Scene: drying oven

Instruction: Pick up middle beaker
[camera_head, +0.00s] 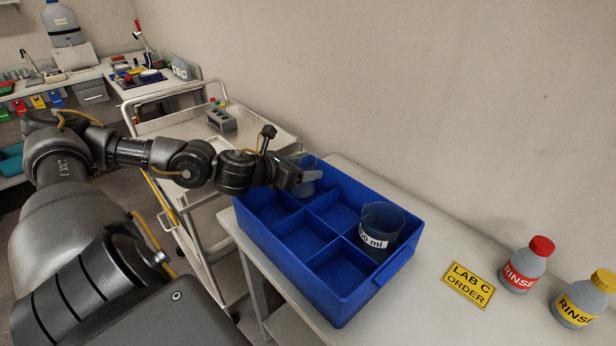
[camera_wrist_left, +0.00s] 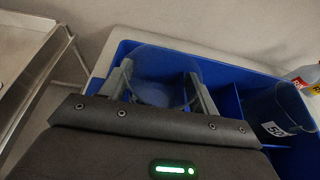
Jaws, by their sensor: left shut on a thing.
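A blue divided crate (camera_head: 288,262) stands on the table, and its wall also shows in the wrist view (camera_wrist_left: 228,92). A clear beaker (camera_head: 307,163) is at the crate's far left compartment, partly hidden by my left gripper (camera_head: 308,178). In the wrist view the gripper's two fingers (camera_wrist_left: 162,88) are on either side of this beaker (camera_wrist_left: 160,68), shut on it. I cannot tell whether its base touches the crate floor. A second clear beaker (camera_head: 382,226) with a white "ml" label stands in a right compartment; it also shows in the wrist view (camera_wrist_left: 278,112). My right gripper is out of view.
Right of the crate are a yellow "LAB C ORDER" sign (camera_head: 468,285), a red-capped rinse bottle (camera_head: 522,268) and a yellow-capped one (camera_head: 583,303). A wheeled cart (camera_head: 190,140) stands behind my left arm. A wall runs close behind the table. The crate's nearer compartments look empty.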

